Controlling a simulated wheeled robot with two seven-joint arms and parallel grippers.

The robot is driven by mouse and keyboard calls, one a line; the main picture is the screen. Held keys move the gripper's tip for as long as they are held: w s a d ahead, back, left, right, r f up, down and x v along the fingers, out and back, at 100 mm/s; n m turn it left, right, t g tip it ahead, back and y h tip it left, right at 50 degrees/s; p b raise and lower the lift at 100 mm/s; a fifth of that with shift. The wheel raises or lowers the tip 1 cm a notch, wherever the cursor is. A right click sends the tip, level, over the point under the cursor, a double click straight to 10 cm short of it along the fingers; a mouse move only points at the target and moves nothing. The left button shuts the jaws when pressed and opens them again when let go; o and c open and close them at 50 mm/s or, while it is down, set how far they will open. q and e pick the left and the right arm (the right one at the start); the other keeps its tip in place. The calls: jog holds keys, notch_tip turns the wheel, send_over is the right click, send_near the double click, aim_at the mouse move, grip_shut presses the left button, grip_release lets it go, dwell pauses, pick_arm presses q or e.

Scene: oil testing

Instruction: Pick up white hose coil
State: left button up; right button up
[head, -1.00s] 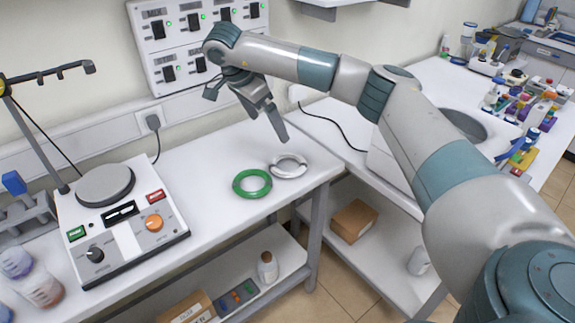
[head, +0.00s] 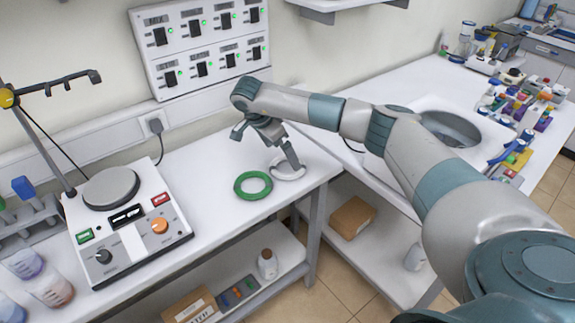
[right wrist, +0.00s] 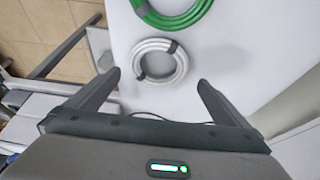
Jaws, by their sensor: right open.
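The white hose coil (head: 287,174) lies flat on the white table near its right end, partly covered by my gripper in the head view. In the right wrist view the white coil (right wrist: 160,77) is whole, with dark ties, ahead of and between the fingertips. My right gripper (head: 290,165) is open and empty, just above the coil; its two fingers (right wrist: 158,80) are spread on either side in the right wrist view. The green hose coil (head: 253,197) lies close beside the white one, to its left; it also shows in the right wrist view (right wrist: 172,24). My left gripper is out of view.
A hotplate device (head: 125,222) with knobs stands on the left of the table (head: 200,165). A switch panel (head: 205,45) is on the wall behind. The table's right edge is near the white coil. Bare tabletop lies between the device and the coils.

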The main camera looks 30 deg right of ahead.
aim_at(288, 169)
jog(key=shift+s+d+f+p, duration=0.15)
jog(key=shift+f+p, duration=0.55)
jog(key=shift+p, duration=0.1)
jog(key=p+x, duration=0.1)
jog(key=x, duration=0.2)
jog(key=shift+s+p, duration=0.1)
jog(key=shift+p, duration=0.2)
jog(key=shift+f, duration=0.45)
jog(key=c, duration=0.9)
